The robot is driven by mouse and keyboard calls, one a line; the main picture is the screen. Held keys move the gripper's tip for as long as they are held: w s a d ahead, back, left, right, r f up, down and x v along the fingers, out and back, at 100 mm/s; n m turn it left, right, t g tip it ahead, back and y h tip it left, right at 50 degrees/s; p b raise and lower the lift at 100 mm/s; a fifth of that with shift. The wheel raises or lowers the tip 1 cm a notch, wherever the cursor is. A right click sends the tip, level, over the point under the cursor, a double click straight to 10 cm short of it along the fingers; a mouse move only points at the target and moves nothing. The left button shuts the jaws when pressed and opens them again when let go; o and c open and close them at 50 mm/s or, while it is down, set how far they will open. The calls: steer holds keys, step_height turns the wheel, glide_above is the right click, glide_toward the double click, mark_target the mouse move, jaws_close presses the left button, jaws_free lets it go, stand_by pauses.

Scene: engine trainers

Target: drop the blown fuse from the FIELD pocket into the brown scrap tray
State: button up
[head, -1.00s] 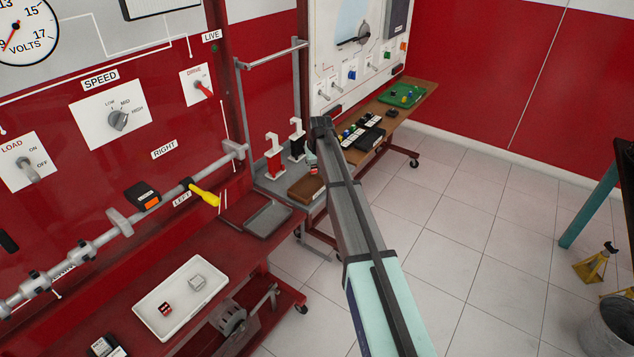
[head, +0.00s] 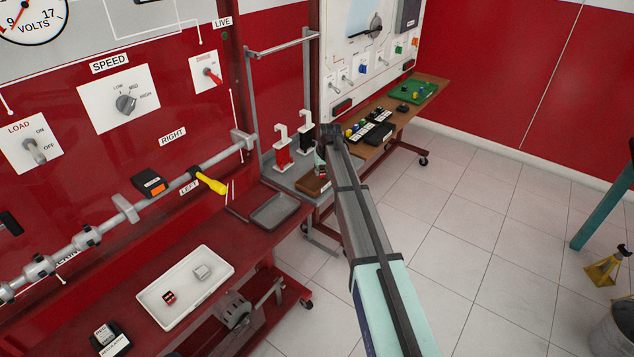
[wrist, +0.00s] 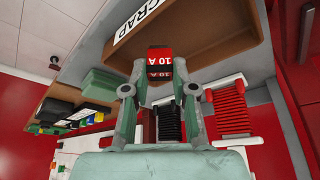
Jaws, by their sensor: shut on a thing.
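The fuse (wrist: 159,60) is a red block marked "10 A" in the wrist view. My gripper (wrist: 158,84) is shut on it. The brown scrap tray (wrist: 205,48), labelled "SCRAP", lies behind the fuse in that view. The fuse overlaps the tray's inside and near wall there; its height above the tray is hard to tell. In the head view the brown tray (head: 308,187) sits on a grey shelf, partly hidden by my arm. My gripper (head: 321,167) is small there, close to the tray. I cannot pick out the FIELD pocket.
Red and black coil-like posts (head: 283,152) stand just behind the scrap tray. A grey tray (head: 275,210) and a white tray (head: 208,262) holding a red piece and a pale piece lie on the red bench. A wooden bench (head: 428,97) with parts is beyond.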

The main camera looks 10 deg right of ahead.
steer(key=o, duration=0.9)
steer(key=v, duration=1.2)
steer(key=shift+w, duration=0.1)
